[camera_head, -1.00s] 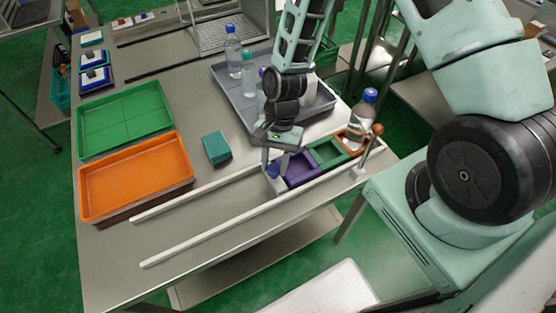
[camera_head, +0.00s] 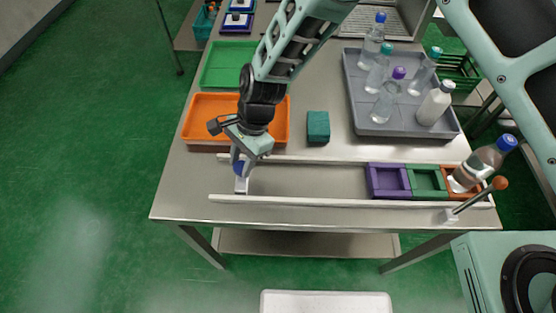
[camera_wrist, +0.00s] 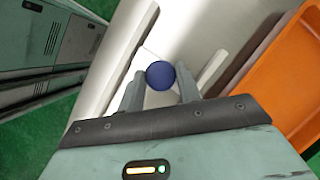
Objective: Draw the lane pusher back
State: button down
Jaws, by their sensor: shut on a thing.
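The lane pusher is a white block (camera_head: 241,185) with a blue ball knob (camera_head: 239,168). It stands at the left end of the lane, between two white rails (camera_head: 350,201). My gripper (camera_head: 238,163) is shut on the blue knob from above. In the wrist view the knob (camera_wrist: 160,75) sits between the two fingertips, with the white block partly hidden behind it. Purple (camera_head: 388,181), green (camera_head: 427,180) and orange (camera_head: 474,194) carriers stand in a row at the right end of the lane, well apart from the pusher.
A bottle (camera_head: 478,165) leans in the orange carrier, beside an orange-knobbed lever (camera_head: 480,199). A grey tray (camera_head: 378,129) holds several bottles. A teal block (camera_head: 318,126), an orange tray (camera_head: 205,105) and a green tray (camera_head: 222,72) lie behind the lane. The middle of the lane is clear.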

jog(key=shift+a+r, duration=0.1)
jog(key=shift+a, duration=2.55)
jog(key=c, duration=1)
grip_release()
jog(key=shift+a, duration=0.1)
jog(key=shift+w+d+r, duration=0.1)
jog(key=shift+d+r, duration=0.05)
jog(key=shift+d, duration=0.05)
jog(key=b+v, duration=0.3)
jog(key=v, duration=1.4)
